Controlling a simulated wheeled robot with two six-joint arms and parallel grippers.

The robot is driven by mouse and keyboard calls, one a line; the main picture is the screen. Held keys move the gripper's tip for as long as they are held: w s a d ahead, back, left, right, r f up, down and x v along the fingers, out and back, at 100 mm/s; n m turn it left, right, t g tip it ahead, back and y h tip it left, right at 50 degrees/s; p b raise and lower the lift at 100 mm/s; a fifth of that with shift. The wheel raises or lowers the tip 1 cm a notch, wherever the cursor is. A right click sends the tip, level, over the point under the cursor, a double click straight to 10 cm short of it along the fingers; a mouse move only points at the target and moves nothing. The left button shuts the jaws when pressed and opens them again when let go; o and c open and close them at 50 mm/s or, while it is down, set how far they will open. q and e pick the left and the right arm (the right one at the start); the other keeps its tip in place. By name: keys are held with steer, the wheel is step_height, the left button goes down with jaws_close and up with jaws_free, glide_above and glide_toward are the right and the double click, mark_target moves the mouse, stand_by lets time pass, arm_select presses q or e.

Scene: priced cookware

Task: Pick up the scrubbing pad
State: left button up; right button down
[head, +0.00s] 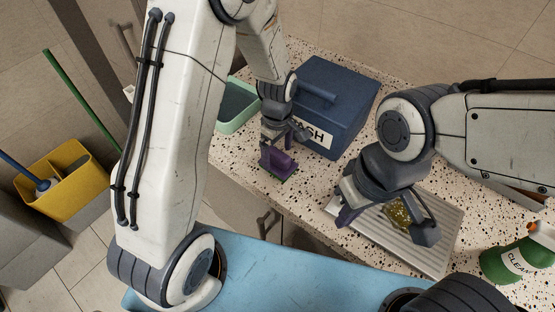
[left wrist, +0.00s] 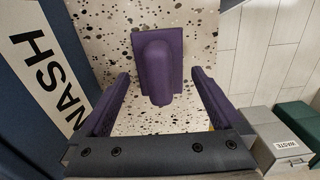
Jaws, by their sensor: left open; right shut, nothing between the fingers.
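The scrubbing pad appears to be the purple block with a raised, rounded grip (head: 279,164); a thin green edge shows below it in the head view. It lies on the speckled counter beside the blue box. In the left wrist view, the pad (left wrist: 157,62) is ahead, near the middle of the gap between the fingers. My left gripper (head: 281,146) is open above the pad, and its purple fingers (left wrist: 160,79) stand apart on either side, with gaps visible. My right gripper (head: 378,225) is over the ridged metal tray, shut and empty.
A blue lidded box (head: 335,105) with a partly hidden label stands close behind the pad. A green tub (head: 235,105) is to the left. A gold scourer-like thing (head: 399,213) is on the metal tray (head: 430,257). A green cleaner bottle (head: 508,262) stands at right.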

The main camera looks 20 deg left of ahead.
mark_target(278, 160)
arm_select(q)
steer(key=shift+f, duration=1.75)
steer(key=c, duration=1.2)
steer(key=shift+r, duration=0.1)
steer(key=shift+w+r, duration=0.1)
steer(key=shift+r, duration=0.3)
steer(key=r, duration=0.1)
steer(key=d+r+b, duration=0.1)
steer(key=r, duration=0.1)
steer(key=shift+s+d+r, duration=0.1)
steer(key=shift+s+r, duration=0.1)
steer(key=shift+r, duration=0.1)
steer(key=s+d+r+b, duration=0.2)
steer(key=s+d+r, duration=0.2)
steer(key=d, duration=0.5)
step_height(278, 160, up, 2)
steer(key=shift+d+r, duration=0.25)
steer(key=shift+d, duration=0.15)
